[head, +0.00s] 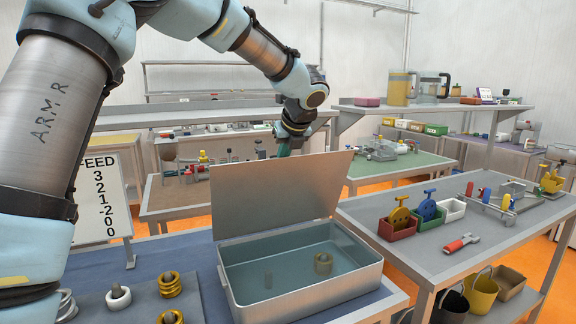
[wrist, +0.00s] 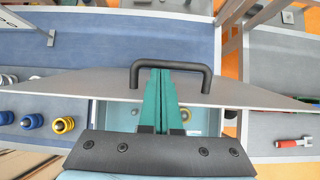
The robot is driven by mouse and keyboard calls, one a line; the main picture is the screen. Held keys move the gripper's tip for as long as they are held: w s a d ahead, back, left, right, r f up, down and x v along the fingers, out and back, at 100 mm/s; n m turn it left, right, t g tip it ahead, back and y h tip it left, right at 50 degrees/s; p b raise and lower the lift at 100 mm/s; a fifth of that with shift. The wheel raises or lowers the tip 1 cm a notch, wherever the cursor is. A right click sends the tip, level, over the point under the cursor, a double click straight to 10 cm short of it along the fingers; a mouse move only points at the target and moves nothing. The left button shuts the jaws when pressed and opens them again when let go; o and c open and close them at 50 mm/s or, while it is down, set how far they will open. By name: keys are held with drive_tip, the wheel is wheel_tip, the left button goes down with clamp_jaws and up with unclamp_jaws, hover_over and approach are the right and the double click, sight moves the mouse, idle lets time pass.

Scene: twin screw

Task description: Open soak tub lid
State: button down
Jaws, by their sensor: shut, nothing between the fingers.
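The soak tub (head: 300,292) is a grey metal box on the blue-topped bench. Its lid (head: 280,193) stands raised, roughly upright along the tub's far side, so the tub is open. Inside, under clear bluish liquid, are a brass ring part (head: 323,263) and a small grey peg (head: 268,280). In the wrist view the lid (wrist: 100,84) is seen nearly edge-on, with its black handle (wrist: 172,66) on it. My gripper (wrist: 164,72) is shut and empty, its green fingertips at the handle's loop; contact is unclear. In the head view the lid partly hides my gripper (head: 285,149).
Brass and white ring parts (head: 170,285) lie left of the tub, near a sign (head: 100,195) on a stand. The right bench (head: 400,215) holds coloured bins and a red wrench (head: 461,243). My arm spans the upper left.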

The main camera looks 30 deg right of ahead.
drive_tip(key=w+g, duration=0.1)
drive_tip(key=w, duration=0.5)
drive_tip(key=shift+w+d+r+g+p, duration=0.2)
drive_tip(key=shift+d+r+g+p, duration=0.1)
drive_tip(key=shift+d+p, duration=0.1)
drive_tip(key=shift+a, duration=0.1)
drive_tip(key=shift+s, duration=0.1)
